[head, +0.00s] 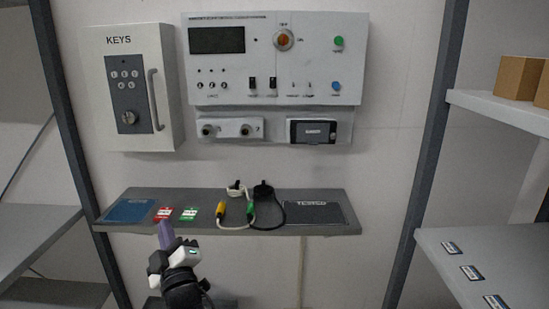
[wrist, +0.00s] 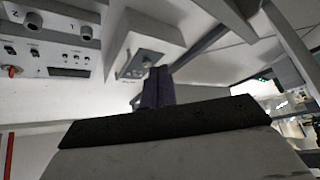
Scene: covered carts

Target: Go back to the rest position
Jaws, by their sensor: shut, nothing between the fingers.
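My gripper (head: 164,227) shows in the head view at the lower left, in front of the front edge of the grey shelf (head: 310,229). Its purple fingers point up and are shut with nothing between them. The fingers also show in the wrist view (wrist: 158,84), together and empty. In the head view the fingertips appear just below the red tag (head: 163,214) and the green tag (head: 189,214); I cannot tell the exact gap to the shelf.
The shelf also holds a blue pad (head: 128,211), yellow (head: 221,210) and green (head: 250,210) probes with cables, and a dark plate (head: 314,212). Above are a key box (head: 165,90) and a control panel (head: 270,70). Side racks with posts (head: 430,140) stand left and right.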

